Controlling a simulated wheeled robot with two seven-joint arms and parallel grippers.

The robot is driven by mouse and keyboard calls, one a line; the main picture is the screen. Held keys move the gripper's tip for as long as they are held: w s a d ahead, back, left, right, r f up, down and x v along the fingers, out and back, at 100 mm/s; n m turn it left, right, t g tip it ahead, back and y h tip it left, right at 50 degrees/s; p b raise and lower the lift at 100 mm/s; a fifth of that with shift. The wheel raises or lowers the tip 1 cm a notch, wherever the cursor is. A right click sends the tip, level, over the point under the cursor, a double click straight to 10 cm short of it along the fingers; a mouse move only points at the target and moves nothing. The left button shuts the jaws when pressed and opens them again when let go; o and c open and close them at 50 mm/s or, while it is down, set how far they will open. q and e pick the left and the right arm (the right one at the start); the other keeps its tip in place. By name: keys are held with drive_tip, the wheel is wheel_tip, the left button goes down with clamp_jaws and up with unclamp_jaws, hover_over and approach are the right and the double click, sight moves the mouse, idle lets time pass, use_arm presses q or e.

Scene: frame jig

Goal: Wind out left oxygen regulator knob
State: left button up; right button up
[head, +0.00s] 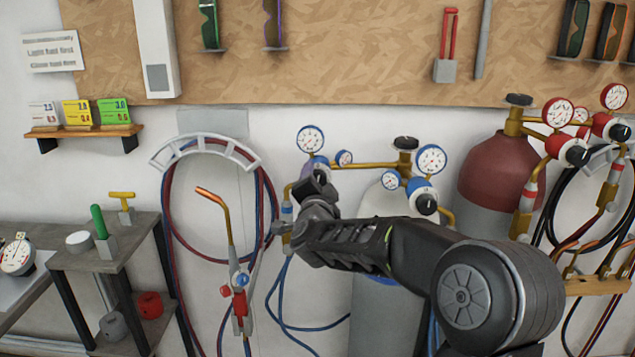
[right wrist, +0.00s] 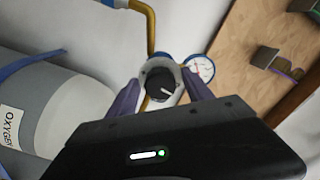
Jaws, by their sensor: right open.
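The left oxygen regulator has a white gauge with a blue rim (head: 310,139) and a smaller gauge (head: 343,158) beside it, on a brass pipe (head: 370,166). My right gripper (head: 316,190) is in front of this regulator and hides much of its front. In the right wrist view the black regulator knob (right wrist: 159,85), with a white mark line, sits between the two open fingers (right wrist: 160,92). I cannot tell whether the fingers touch it. My left gripper is not in view.
A second oxygen regulator (head: 425,190) is close to the right, above the grey oxygen cylinder (head: 380,315). A torch (head: 237,280) and coiled red and blue hoses (head: 166,215) hang at left. A red cylinder (head: 497,175) with red regulators stands at right.

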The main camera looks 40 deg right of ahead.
drive_tip(key=v, duration=0.7)
drive_tip(key=shift+s+a+b, duration=0.3)
drive_tip(key=shift+b, duration=0.15)
